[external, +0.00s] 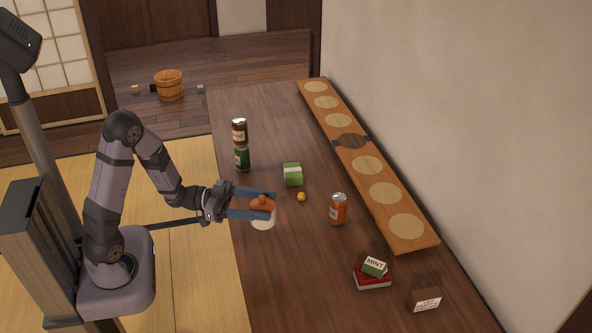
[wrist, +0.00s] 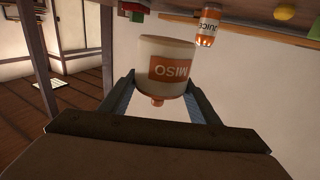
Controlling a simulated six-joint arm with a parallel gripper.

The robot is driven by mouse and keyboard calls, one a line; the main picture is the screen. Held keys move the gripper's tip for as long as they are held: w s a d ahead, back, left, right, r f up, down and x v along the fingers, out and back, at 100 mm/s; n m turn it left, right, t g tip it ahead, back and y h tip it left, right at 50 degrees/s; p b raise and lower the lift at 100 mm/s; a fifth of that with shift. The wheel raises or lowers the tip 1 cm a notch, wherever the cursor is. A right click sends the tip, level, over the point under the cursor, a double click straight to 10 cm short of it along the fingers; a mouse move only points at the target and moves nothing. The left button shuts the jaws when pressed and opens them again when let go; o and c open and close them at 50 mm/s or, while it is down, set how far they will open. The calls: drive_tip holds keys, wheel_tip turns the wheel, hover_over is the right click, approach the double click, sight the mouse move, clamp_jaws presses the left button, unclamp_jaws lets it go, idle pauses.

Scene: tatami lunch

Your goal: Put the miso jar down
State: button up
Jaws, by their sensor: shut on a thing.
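The miso jar (wrist: 168,62) is a cream jar with an orange label reading MISO and an orange knob. In the wrist view it shows upside down between the two fingers. My gripper (external: 253,204) is shut on the miso jar, which also shows in the external view (external: 263,220) with its orange top up. The jar is by the left part of the wooden table (external: 290,275). I cannot tell whether its base touches the tabletop.
A green box (external: 292,174) and a small yellow ball (external: 301,197) lie behind. A mint box (external: 374,266) lies on a red box (external: 373,282). A long board (external: 385,215) runs along the wall.

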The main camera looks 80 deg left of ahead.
drive_tip(key=w+a+r+n+t+y+b, duration=0.1)
drive_tip(key=w+a+r+n+y+b, duration=0.1)
drive_tip(key=a+r+n+y+b, duration=0.35)
drive_tip(key=a+f+n+y, duration=0.1)
drive_tip(key=a+f+y, duration=0.3)
drive_tip(key=a, duration=0.7)
drive_tip(key=shift+s+n+y+p, duration=0.15)
drive_tip(key=shift+n+y+p, duration=0.2)
drive_tip(key=shift+y, duration=0.4)
drive_tip(key=shift+f, duration=0.15)
drive_tip(key=shift+f+b, duration=1.15)
drive_tip(key=shift+f, duration=3.6)
drive_tip(key=shift+f, duration=0.2)
drive_tip(key=o, duration=1.4)
